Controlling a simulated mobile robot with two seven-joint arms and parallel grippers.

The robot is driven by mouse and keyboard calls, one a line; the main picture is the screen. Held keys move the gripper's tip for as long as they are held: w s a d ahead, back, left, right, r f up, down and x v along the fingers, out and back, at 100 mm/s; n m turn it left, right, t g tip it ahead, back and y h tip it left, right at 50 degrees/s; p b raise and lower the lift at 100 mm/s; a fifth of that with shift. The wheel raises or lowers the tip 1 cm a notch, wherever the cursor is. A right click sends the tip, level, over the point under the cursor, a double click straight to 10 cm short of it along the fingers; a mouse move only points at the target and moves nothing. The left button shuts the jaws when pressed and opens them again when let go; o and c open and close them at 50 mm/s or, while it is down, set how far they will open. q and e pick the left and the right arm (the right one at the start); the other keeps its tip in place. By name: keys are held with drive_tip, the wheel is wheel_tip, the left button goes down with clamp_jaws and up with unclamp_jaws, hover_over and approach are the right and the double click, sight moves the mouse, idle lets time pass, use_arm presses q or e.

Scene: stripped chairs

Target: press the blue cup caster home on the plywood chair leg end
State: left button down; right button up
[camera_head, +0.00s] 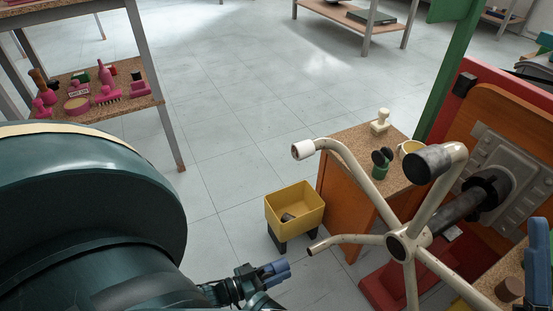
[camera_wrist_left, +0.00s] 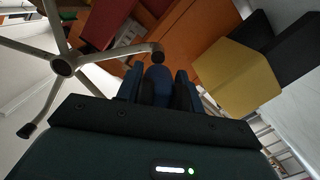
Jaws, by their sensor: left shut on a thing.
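The chair base has several cream tube legs around a hub (camera_head: 408,243); it also shows in the left wrist view (camera_wrist_left: 62,66). One leg end (camera_head: 316,248) points left and looks bare, with a dark brownish tip. Another leg wears a white cap (camera_head: 303,149) and another a dark cap (camera_head: 427,164). My left gripper (camera_head: 268,276) is low, left of and below the bare end, apart from it. It is shut on the blue cup caster (camera_wrist_left: 157,86), which sits between the fingers in the left wrist view. A dark leg tip (camera_wrist_left: 157,56) appears just beyond it. My right gripper is not in view.
A yellow bin (camera_head: 295,208) with a dark item inside stands behind the leg end. A wooden cabinet (camera_head: 345,195) holds small parts on top. A red and orange stand (camera_head: 500,130) is at right. A shelf of pink items (camera_head: 105,95) is at left. Open floor lies between.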

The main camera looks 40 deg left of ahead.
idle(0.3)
use_arm(q)
drive_tip(key=shift+b+x, duration=0.3)
drive_tip(key=shift+x, duration=2.55)
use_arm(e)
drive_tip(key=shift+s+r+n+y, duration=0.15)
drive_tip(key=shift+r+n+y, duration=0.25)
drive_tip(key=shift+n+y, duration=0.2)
use_arm(q)
drive_tip(key=shift+r, duration=0.25)
drive_tip(key=shift+w, duration=0.15)
drive_tip(key=shift+r+x, duration=0.2)
drive_tip(key=shift+x, duration=2.1)
drive_tip(key=c, duration=0.8)
unclamp_jaws()
drive_tip(key=shift+f, duration=0.1)
